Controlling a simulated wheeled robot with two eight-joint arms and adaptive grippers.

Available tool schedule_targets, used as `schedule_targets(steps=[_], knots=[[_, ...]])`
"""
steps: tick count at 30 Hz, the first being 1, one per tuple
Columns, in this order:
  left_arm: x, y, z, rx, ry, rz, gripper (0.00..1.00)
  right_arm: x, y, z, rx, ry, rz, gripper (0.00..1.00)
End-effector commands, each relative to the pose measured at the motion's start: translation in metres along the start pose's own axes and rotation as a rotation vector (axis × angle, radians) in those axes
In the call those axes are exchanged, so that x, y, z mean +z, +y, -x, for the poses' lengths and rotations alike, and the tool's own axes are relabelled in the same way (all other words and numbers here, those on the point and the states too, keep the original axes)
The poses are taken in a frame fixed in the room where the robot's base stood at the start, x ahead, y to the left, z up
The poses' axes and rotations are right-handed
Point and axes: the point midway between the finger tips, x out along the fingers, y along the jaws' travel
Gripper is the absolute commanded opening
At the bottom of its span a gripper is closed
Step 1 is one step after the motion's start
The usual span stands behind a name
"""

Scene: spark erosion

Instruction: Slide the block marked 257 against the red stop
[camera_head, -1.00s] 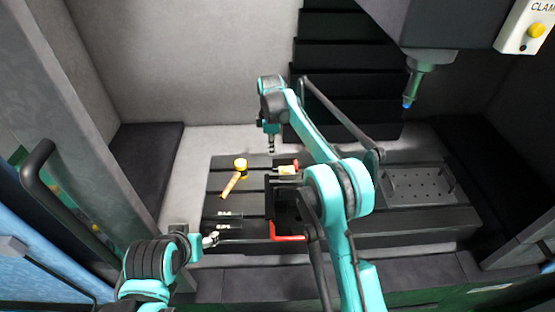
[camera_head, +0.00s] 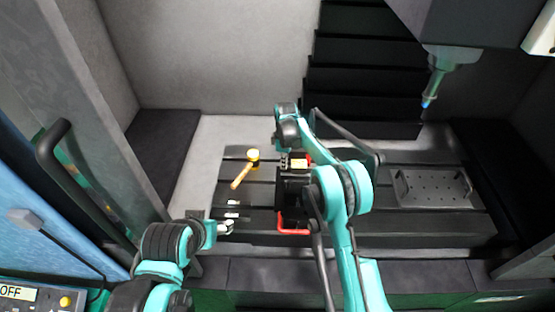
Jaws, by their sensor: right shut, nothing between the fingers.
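My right gripper (camera_head: 284,164) is shut and empty, pointing down over the slotted table. It is just left of a small pale-yellow block (camera_head: 299,164); whether they touch I cannot tell. A small red piece (camera_head: 308,158) shows at that block's right side. A red bar (camera_head: 292,229) lies at the front of the dark vise-like fixture (camera_head: 291,193); which red part is the stop is unclear. Two small white labels show on dark pieces (camera_head: 232,209) at the table's left. No number can be read. My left gripper (camera_head: 224,228) is low at the table's front left corner, its fingers too small to judge.
A perforated plate (camera_head: 432,188) lies on the table's right. A spindle with a blue tip (camera_head: 427,101) hangs above the back right. My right forearm crosses over the fixture and hides part of it.

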Motion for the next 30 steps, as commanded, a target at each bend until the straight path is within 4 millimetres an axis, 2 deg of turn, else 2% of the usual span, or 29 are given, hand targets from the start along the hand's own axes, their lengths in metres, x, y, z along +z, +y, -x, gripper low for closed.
schedule_targets(steps=[4, 14, 21, 30], knots=[[0.000, 0.000, 0.000, 0.000, 0.000, 0.000, 0.62, 0.009, 0.000, 0.000, 0.000, 0.000, -0.001, 0.00], [0.000, 0.000, 0.000, 0.000, 0.000, 0.000, 0.62, 0.010, 0.000, 0.001, 0.000, 0.000, 0.000, 0.00], [0.006, 0.000, -0.008, 0.000, 0.000, 0.000, 0.62, 0.028, 0.000, -0.001, 0.000, -0.002, -0.002, 0.00], [0.005, 0.000, -0.007, 0.000, 0.000, 0.000, 0.62, 0.031, 0.002, 0.002, 0.000, -0.006, -0.006, 0.00]])
